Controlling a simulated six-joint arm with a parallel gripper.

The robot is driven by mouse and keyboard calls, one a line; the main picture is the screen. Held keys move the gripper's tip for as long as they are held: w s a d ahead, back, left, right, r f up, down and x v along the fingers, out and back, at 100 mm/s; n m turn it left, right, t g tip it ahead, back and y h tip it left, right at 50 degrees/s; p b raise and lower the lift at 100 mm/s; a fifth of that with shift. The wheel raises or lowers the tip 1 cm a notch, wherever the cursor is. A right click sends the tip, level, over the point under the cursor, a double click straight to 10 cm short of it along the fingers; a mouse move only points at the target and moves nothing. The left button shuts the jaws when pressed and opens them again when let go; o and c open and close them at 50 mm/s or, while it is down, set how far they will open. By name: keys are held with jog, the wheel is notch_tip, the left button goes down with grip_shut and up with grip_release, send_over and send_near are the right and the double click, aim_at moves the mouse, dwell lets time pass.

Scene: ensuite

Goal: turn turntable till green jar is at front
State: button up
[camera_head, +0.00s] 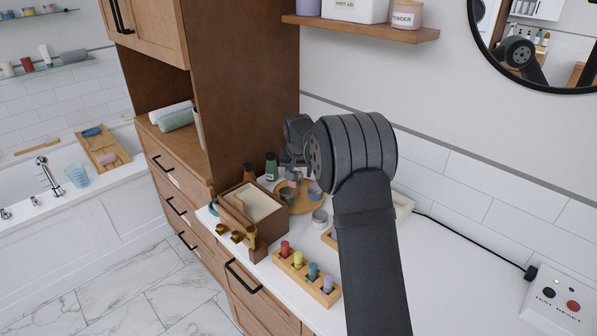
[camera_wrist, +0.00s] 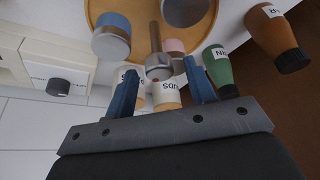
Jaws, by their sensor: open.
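The turntable (camera_head: 304,207) is a round wooden disc on the counter; its rim also shows in the wrist view (camera_wrist: 95,12). A grey-green jar (camera_head: 288,196) and a blue-grey jar (camera_head: 314,190) stand on it. The wrist view shows a blue-lidded jar (camera_wrist: 111,38), a grey-topped jar (camera_wrist: 185,10), a pink-lidded jar (camera_wrist: 174,46) and a grey upright knob (camera_wrist: 157,64). My gripper (camera_wrist: 160,68) is open over the turntable, with the knob between its blue fingertips. Contact is unclear. My arm hides part of the turntable in the head view. I cannot tell surely which jar is green.
A green bottle (camera_wrist: 217,66) and a brown bottle (camera_wrist: 277,40) stand beside the turntable. The counter is clear at right, up to a button box (camera_head: 559,303).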

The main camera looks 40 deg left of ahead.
jog(key=shift+r, duration=0.15)
jog(key=v, duration=1.7)
jog(key=shift+s, duration=0.1)
jog(key=x, duration=1.7)
